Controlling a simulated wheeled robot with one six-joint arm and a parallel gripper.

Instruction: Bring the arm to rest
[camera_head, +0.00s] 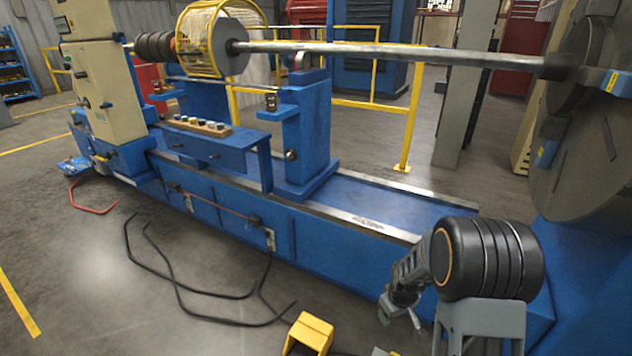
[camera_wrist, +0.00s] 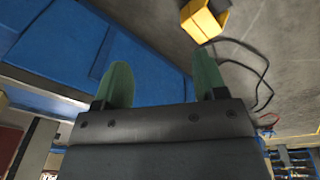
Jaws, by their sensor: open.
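My gripper shows in the wrist view (camera_wrist: 163,72) with its two green fingertips spread apart and nothing between them. In the head view my gripper (camera_head: 398,312) is small, at the lower right, beside the blue machine bed (camera_head: 330,235) and low over the floor. My dark arm link covers part of the view to its right. My gripper appears apart from the bed, though the exact gap cannot be told.
A yellow box (camera_head: 309,333) stands on the floor left of my gripper; it also shows in the wrist view (camera_wrist: 203,18). Black cables (camera_head: 190,285) lie on the floor. A long shaft (camera_head: 400,56) spans the stand above the bed. Open floor lies at lower left.

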